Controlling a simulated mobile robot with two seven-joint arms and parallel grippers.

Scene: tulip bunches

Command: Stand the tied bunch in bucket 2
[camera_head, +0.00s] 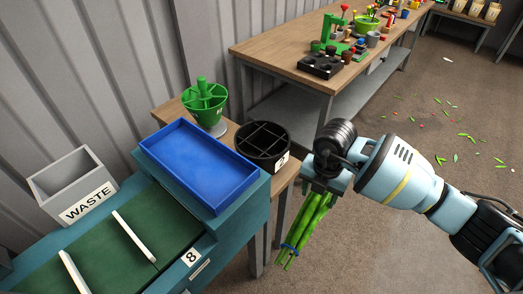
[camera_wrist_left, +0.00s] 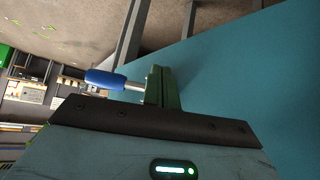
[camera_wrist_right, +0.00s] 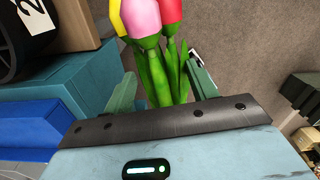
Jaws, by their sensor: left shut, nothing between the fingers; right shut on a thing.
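My right gripper (camera_head: 325,186) is shut on the tied bunch (camera_head: 305,222), held in the air to the right of bucket 2. Its green stems hang down, slightly tilted, with a blue tie (camera_head: 289,247) near their lower ends; the heads are hidden in the head view. The right wrist view shows yellow, pink and red tulip heads (camera_wrist_right: 143,22) beyond the fingers. Bucket 2 (camera_head: 243,150) is black, round and divided into compartments, with no flowers visible in it. Its label side shows at the upper left of the right wrist view (camera_wrist_right: 12,55). My left gripper (camera_wrist_left: 162,88) is shut and empty.
A WASTE bin (camera_head: 70,182) is at far left. A cluttered wooden bench (camera_head: 290,62) stands behind. A blue handle (camera_wrist_left: 105,80) is close to my left fingers.

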